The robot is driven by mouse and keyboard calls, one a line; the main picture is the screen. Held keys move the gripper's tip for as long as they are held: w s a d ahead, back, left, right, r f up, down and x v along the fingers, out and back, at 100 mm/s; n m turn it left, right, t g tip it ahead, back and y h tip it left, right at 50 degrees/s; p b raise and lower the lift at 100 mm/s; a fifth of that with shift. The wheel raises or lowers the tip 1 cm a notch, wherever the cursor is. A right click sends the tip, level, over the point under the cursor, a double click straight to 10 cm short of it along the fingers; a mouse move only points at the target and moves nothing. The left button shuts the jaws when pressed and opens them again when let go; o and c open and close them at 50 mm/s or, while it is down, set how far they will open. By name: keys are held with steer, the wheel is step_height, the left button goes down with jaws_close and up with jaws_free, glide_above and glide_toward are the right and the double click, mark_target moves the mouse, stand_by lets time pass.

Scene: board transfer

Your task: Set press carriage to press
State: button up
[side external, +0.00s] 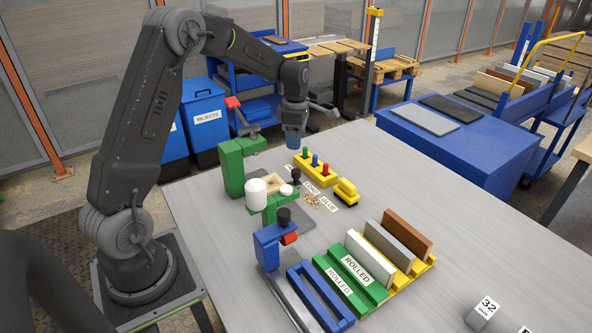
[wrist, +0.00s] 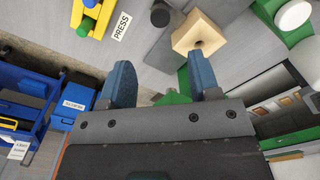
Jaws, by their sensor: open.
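The press carriage seems to be the part with the black knob (wrist: 160,15) and a beige block with a hole (wrist: 200,33); the beige block (side external: 268,185) and black knob (side external: 296,174) also show in the side view. The knob lies beyond the fingertips, not touched. A PRESS label (wrist: 122,26) lies beside it. The carriage's exact stop is unclear.
A yellow block with coloured pegs (side external: 300,163) and a small yellow piece (side external: 346,192) stand right of the press. A white cylinder (side external: 256,193) and a blue clamp-like device (side external: 267,248) stand in front. Boards in a yellow rack (side external: 418,268) are at right.

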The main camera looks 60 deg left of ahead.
mark_target(296, 170)
step_height(296, 170, down, 11)
steer(key=shift+f, duration=0.15)
stand_by(0.4)
jaws_close()
stand_by(0.3)
